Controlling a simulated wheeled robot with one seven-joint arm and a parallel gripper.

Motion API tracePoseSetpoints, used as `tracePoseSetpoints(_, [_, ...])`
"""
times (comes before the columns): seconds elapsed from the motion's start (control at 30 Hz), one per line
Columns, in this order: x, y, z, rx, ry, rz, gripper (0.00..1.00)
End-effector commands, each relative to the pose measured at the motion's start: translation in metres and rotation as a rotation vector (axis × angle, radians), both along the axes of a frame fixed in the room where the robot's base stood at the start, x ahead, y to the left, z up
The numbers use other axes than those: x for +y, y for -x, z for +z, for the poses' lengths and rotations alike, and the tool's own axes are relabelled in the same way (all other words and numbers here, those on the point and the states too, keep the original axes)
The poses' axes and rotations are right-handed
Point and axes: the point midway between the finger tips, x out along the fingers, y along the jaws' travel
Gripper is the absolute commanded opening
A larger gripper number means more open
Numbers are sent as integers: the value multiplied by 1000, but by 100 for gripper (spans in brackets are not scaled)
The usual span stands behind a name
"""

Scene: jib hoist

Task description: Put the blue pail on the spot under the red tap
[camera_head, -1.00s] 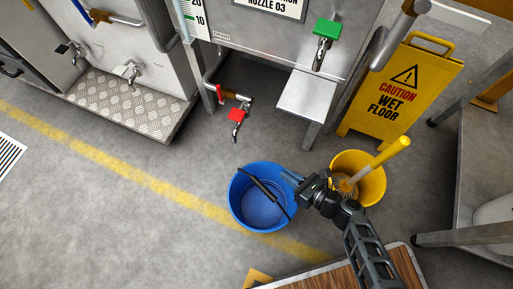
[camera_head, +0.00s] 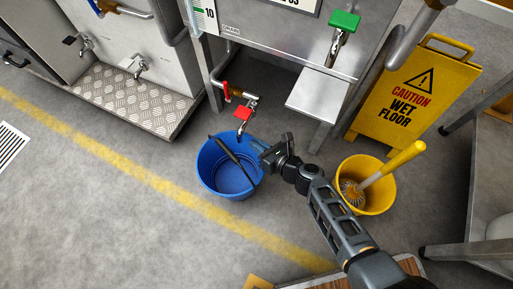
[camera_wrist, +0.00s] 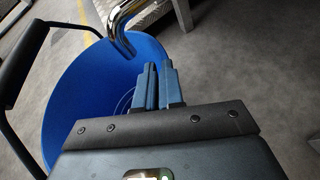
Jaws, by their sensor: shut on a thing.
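The blue pail (camera_head: 228,182) is upright, with its dark handle (camera_head: 232,150) lying across its mouth. My gripper (camera_head: 262,151) is shut on the pail's right rim. In the wrist view the two fingers (camera_wrist: 158,84) are close together at the rim of the pail (camera_wrist: 80,85). The red tap (camera_head: 243,112) has a chrome spout that points down by the pail's far rim. The spout also shows in the wrist view (camera_wrist: 121,28), over the pail's edge. No marked spot shows, and I cannot tell whether the pail touches the floor.
A yellow bucket (camera_head: 379,200) with a brush stands right of my arm. A yellow wet floor sign (camera_head: 415,95) stands behind it. A green tap (camera_head: 343,22) and a metal shelf (camera_head: 318,96) are right of the red tap. Floor is clear on the left.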

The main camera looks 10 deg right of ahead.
Motion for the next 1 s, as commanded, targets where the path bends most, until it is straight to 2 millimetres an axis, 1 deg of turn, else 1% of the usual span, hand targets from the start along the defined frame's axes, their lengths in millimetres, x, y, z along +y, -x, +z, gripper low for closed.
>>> tracePoseSetpoints(0.1, [5,-9,-1,-2,-1,0,0])
tracePoseSetpoints(0.27, [4,-7,-12,-1,0,0,0])
tracePoseSetpoints(0.43, [4,-7,-29,0,-1,-1,0])
tracePoseSetpoints(0.53, [4,-7,-36,0,-2,0,0])
tracePoseSetpoints(0.8, [4,-7,-34,0,-2,0,0])
tracePoseSetpoints(0.83, [4,-6,-35,0,0,0,10])
tracePoseSetpoints(1.0, [4,-6,-35,0,0,0,26])
